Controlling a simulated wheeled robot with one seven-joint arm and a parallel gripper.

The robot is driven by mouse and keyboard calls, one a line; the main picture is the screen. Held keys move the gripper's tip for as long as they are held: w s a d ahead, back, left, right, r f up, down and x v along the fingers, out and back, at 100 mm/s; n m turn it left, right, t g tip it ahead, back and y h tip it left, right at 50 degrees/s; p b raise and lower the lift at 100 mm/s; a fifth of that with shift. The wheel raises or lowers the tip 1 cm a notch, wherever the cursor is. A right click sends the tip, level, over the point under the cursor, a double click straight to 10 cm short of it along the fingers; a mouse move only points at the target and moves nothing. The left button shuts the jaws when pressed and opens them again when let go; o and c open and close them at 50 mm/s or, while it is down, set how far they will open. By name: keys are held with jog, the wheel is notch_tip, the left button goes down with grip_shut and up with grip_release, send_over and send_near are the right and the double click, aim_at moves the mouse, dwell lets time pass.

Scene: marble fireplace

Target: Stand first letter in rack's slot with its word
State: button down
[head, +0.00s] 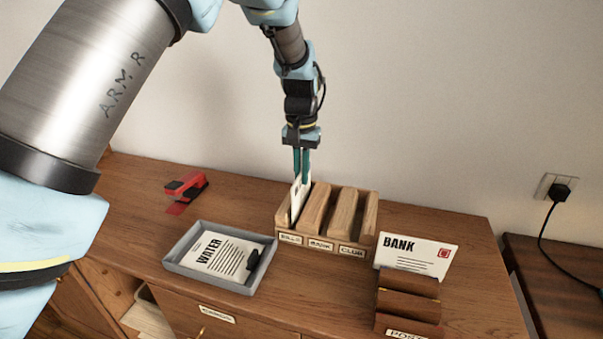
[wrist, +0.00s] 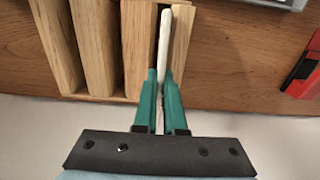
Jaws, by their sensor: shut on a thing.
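A wooden rack (head: 313,211) with upright dividers stands at the back of the cabinet top. Its front labels read BANK in the middle and CLUB at the right; the left one is too small to read surely. My gripper (head: 301,178) points down above the leftmost slot, shut on a white letter (head: 297,200). The letter stands on edge, its lower part between the dividers of that slot. In the wrist view the green fingers (wrist: 161,76) pinch the letter (wrist: 165,45) edge-on between the rack's end dividers (wrist: 137,40). The letter's word is hidden.
A BANK letter (head: 420,257) stands in a brown holder (head: 408,305) at front right. A red stapler (head: 186,188) lies back left. The wall is close behind the rack.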

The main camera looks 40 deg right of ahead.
aim_at(301, 186)
jog(key=shift+f, duration=0.45)
jog(key=shift+f+b, duration=0.85)
jog(key=shift+f, duration=0.55)
jog(key=c, duration=0.9)
grip_release()
jog(key=shift+r, duration=0.15)
jog(key=shift+r+p, duration=3.25)
jog(key=shift+r, duration=1.2)
